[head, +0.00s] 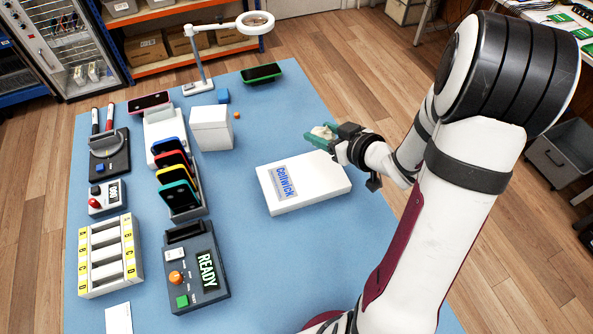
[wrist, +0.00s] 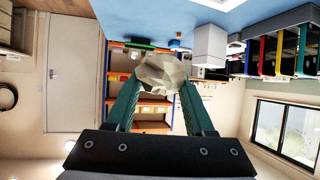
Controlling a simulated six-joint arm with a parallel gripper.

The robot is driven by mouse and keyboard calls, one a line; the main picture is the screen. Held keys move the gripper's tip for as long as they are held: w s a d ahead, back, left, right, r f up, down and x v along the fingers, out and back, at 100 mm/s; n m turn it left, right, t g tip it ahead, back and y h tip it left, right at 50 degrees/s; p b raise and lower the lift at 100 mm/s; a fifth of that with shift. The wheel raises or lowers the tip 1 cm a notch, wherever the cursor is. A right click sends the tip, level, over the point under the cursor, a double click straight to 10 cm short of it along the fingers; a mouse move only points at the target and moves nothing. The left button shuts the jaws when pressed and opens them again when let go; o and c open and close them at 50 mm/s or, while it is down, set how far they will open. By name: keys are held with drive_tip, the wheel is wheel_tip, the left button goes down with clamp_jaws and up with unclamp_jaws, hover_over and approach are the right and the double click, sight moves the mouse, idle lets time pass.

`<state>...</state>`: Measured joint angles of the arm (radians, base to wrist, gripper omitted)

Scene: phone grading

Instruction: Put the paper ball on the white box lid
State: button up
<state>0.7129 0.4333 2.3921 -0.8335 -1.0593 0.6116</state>
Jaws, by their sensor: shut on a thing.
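My gripper (head: 322,140) has green fingers and is shut on the paper ball (wrist: 162,74), a crumpled off-white lump between the fingertips. In the wrist view the fingers of my gripper (wrist: 160,85) press on both its sides. In the head view the paper ball (head: 320,131) shows small at the fingertips. The white box lid (head: 318,190) lies flat on the blue mat, with "Cellwick" in blue on a grey label at its left. My gripper is above the mat beyond the lid's far edge; its exact height is hard to tell.
A white box (head: 211,128), a magnifier lamp (head: 204,70) and a green-edged phone (head: 262,72) stand at the back. A rack of coloured phones (head: 188,208) and a tester reading READY (head: 196,275) are at the left. The blue mat (head: 290,270) is clear in front of the lid.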

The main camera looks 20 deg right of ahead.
sight(303, 176)
drive_tip(key=s+d+n+y, duration=0.1)
drive_tip(key=s+d, duration=0.3)
drive_tip(key=s, duration=0.3)
drive_tip(key=shift+f, duration=0.2)
drive_tip(key=w+a+f, duration=0.3)
drive_tip(key=a, duration=0.1)
drive_tip(key=w+a+f, duration=0.4)
drive_tip(key=shift+w, duration=0.1)
wheel_tip(303, 176, down, 3)
drive_tip(key=shift+a+f, duration=0.1)
drive_tip(key=shift+a, duration=0.05)
drive_tip(key=shift+w+f, duration=0.1)
drive_tip(key=shift+f, duration=0.3)
drive_tip(key=o, duration=1.3)
drive_tip(key=shift+f, duration=0.1)
